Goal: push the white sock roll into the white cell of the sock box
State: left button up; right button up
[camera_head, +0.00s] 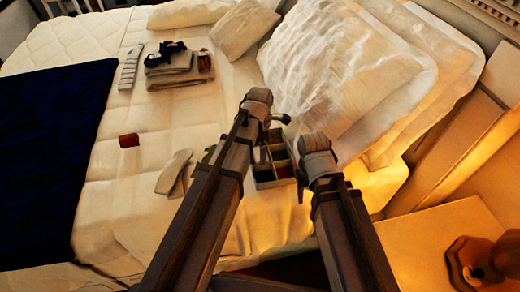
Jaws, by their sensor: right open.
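The sock box (265,184) is a small divided box on the bed, seen between my two forearms. Its left side is hidden by my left arm, and its cells look dark, with some reddish colour inside. I cannot make out the white sock roll or tell which cell is the white one. My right gripper (301,183) is open and points down at the right edge of the box; I cannot tell if it touches. My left gripper (281,119) shows only as a small dark part above the far side of the box, and its jaws are unclear.
A dark red roll (129,140) and pale flat socks (174,172) lie left of the box. A folded stack (178,68) with dark items on top lies farther back. Large white pillows (335,65) stand behind the box. A wooden nightstand (440,240) is at right.

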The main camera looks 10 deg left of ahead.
pick_arm(q)
jog(key=shift+o, duration=0.3)
notch_tip(320, 180, up, 8)
jog(key=p, duration=0.8)
jog(key=shift+f, duration=0.1)
dwell(0.4)
